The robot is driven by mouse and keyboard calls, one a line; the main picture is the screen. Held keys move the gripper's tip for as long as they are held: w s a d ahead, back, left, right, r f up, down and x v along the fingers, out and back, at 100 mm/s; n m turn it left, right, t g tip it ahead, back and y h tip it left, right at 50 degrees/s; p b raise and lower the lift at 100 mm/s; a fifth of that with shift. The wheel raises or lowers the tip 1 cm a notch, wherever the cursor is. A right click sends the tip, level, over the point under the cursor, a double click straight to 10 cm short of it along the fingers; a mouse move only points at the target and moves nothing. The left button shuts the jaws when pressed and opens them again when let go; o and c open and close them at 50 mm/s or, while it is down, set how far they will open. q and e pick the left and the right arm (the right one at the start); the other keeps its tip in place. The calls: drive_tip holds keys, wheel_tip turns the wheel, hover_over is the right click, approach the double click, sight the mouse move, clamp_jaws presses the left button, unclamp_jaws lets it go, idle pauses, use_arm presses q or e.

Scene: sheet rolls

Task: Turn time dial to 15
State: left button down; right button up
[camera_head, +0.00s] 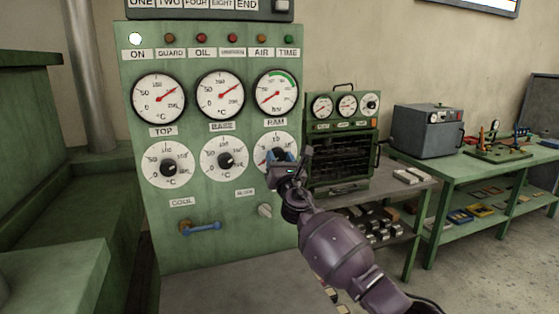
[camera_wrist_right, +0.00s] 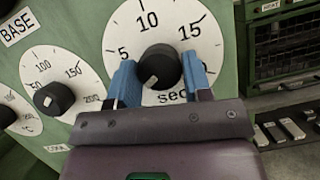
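The time dial (camera_wrist_right: 160,28) is a white round face marked 5, 10, 15 and "sec", with a black knob (camera_wrist_right: 158,68) at its centre. A pale mark on the knob points to the lower left in the wrist view. In the head view the dial (camera_head: 264,148) is partly hidden by my right gripper (camera_head: 285,158). The gripper's two blue fingers (camera_wrist_right: 160,80) are spread apart, one on each side of the knob. Whether they touch it I cannot tell. My left gripper is not in view.
The green panel (camera_head: 211,245) has two more knob dials (camera_head: 167,167) to the left and several gauges (camera_head: 158,97) above. A green oven unit (camera_head: 342,140) stands close to the right.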

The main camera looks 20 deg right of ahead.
drive_tip(key=c, duration=0.4)
